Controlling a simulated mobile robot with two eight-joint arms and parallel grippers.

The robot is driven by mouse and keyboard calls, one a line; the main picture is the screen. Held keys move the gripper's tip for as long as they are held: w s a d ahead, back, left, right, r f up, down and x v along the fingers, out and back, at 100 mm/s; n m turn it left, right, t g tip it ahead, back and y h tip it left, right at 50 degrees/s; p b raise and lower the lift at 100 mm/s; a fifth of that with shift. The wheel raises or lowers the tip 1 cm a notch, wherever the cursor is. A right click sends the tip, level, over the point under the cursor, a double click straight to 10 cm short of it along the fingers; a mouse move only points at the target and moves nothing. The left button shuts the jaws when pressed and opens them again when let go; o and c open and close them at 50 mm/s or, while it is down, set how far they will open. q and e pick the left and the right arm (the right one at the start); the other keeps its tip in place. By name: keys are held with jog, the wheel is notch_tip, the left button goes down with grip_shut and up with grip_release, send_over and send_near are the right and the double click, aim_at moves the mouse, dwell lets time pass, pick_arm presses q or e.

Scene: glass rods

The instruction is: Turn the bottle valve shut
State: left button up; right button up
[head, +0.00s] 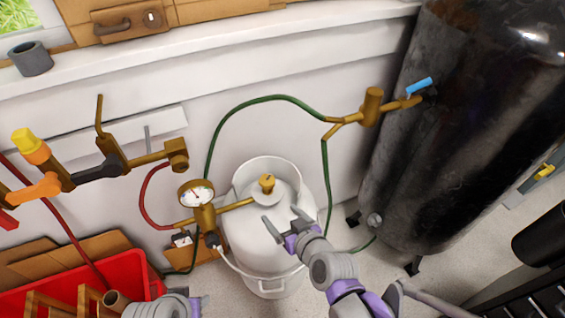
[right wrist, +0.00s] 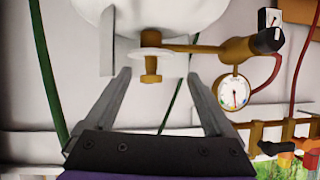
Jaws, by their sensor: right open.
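The white gas bottle (head: 262,235) stands on the floor in the middle of the head view. Its brass valve (head: 267,183) sits upright on top; a brass pipe runs from it to the gauge (head: 196,194). My right gripper (head: 284,217) is open and empty, just below the valve in the head view, with a visible gap. In the right wrist view the valve (right wrist: 151,68) appears between the two spread fingertips (right wrist: 158,74), touching neither. Part of my left arm (head: 170,306) shows at the bottom edge; its fingers cannot be made out.
A green hose (head: 268,98) arches behind the bottle to a brass fitting (head: 371,107). A large black tank (head: 470,120) stands at right. A red crate (head: 130,275) is at lower left. Brass torches (head: 105,155) hang on the left wall. A red hose (head: 146,195) reaches the gauge.

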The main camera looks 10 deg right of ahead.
aim_at(267, 175)
jog(key=w+a+m+t+h+p, duration=0.1)
jog(key=t, duration=0.1)
jog(key=w+a+m+t+h+p, duration=0.1)
jog(key=w+t+h, duration=0.1)
jog(key=w+a+m+t+h+p, duration=0.1)
jog(key=t+h, duration=0.1)
jog(key=shift+w+a+f+m+t, duration=0.25)
jog(key=shift+a+m+t, duration=0.05)
jog(key=shift+m, duration=0.1)
jog(key=shift+d+f, duration=0.1)
jog(key=shift+w, duration=0.4)
jog(key=w, duration=1)
jog(key=shift+d, duration=0.2)
jog(key=c, duration=1.4)
